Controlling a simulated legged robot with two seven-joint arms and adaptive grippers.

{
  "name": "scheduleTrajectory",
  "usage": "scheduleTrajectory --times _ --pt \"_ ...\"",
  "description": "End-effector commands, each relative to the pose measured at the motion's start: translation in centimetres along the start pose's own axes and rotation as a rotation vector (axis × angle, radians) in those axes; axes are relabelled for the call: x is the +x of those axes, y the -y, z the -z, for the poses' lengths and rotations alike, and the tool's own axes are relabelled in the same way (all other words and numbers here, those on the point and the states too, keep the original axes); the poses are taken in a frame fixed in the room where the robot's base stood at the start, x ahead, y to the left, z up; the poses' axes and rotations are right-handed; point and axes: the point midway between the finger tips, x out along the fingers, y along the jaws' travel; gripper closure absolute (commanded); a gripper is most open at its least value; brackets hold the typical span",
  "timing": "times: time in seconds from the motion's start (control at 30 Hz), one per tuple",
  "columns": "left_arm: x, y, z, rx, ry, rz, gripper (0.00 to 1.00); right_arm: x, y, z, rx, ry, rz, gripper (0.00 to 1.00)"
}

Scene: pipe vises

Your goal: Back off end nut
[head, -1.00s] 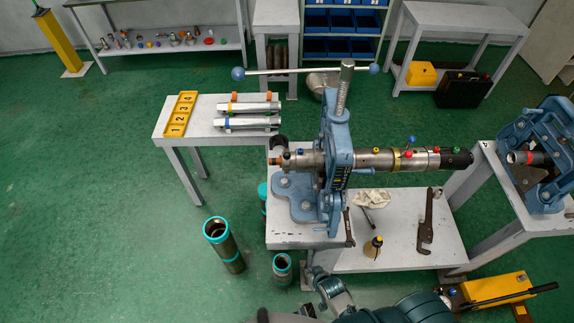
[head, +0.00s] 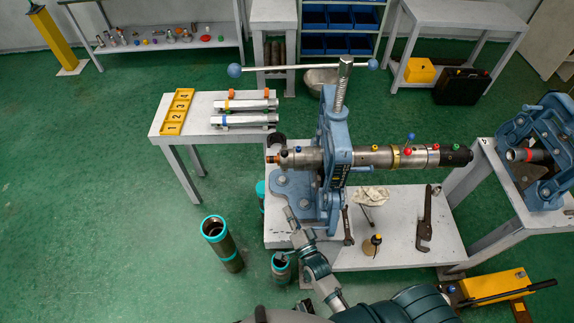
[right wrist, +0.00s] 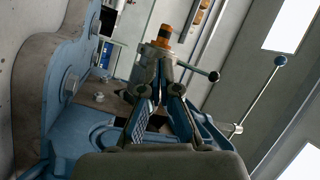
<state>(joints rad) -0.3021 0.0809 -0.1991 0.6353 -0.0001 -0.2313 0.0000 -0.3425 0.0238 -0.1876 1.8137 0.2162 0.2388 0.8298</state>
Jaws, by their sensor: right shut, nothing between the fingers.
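A steel tool barrel (head: 375,158) lies horizontally through the blue pipe vise (head: 338,140). Its left end has a copper-coloured tip (head: 271,159) and a steel collar that looks like the end nut (head: 285,159). In the right wrist view the orange-ringed end (right wrist: 162,38) shows just beyond my fingertips. My right gripper (head: 288,211) is shut and empty, below the barrel's left end and beside the vise base, apart from the collar in the head view. It also shows in the right wrist view (right wrist: 158,70), where its fingers overlap the collar; contact is unclear. My left gripper is not in view.
Teal-ringed pipes (head: 222,243) stand on the floor to the left. A side table (head: 200,118) holds a yellow numbered tray (head: 174,112).

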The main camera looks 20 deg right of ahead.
Motion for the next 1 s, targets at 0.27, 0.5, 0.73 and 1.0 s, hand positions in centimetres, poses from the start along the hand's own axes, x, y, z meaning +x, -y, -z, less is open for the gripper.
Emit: scheduleTrajectory --times 0.27,0.5,0.73,1.0 --pt "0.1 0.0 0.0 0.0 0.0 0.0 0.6 -0.4 3.0 3.5 0.285 -0.257 0.288 1.0" --pt "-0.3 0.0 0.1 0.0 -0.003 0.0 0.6 0.8 3.9 4.5 0.312 -0.285 0.325 1.0" --pt "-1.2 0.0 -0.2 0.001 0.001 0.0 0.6 5.1 5.2 6.1 0.309 -0.284 0.325 1.0" --pt "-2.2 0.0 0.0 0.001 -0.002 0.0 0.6 9.9 6.5 7.7 0.309 -0.283 0.322 1.0"
